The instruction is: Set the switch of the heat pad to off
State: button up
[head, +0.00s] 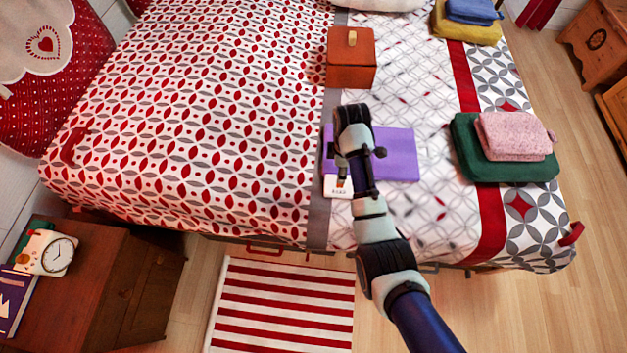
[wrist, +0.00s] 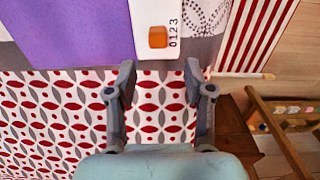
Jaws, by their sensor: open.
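The heat pad (head: 399,160) is a flat purple pad on the bed, also in the wrist view (wrist: 75,30). Its white control panel (head: 335,188) is at the pad's near left corner and is partly hidden by my arm in the head view. In the wrist view the panel carries an orange switch (wrist: 157,37) beside the marks 0, 1, 2, 3. The switch lies near the 0 and 1 marks; I cannot tell exactly which. My gripper (wrist: 160,70) is open and empty, with its fingertips apart from the switch in that picture.
An orange-brown box (head: 351,62) stands behind the pad. Folded green and pink cloths (head: 505,165) lie to the right. A wooden bedside table (head: 105,285) with a clock (head: 50,254) is at the lower left. The patterned bedspread to the left is clear.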

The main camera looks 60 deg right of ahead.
jog(key=shift+s+d+f+b, duration=0.2)
jog(key=shift+d+f+b, duration=0.1)
jog(key=shift+f, duration=0.25)
notch_tip(320, 180, down, 7)
jog(key=shift+f+b, duration=0.1)
jog(key=shift+b, duration=0.95)
jog(key=shift+c, duration=0.3)
grip_shut()
jog(key=shift+w, duration=0.1)
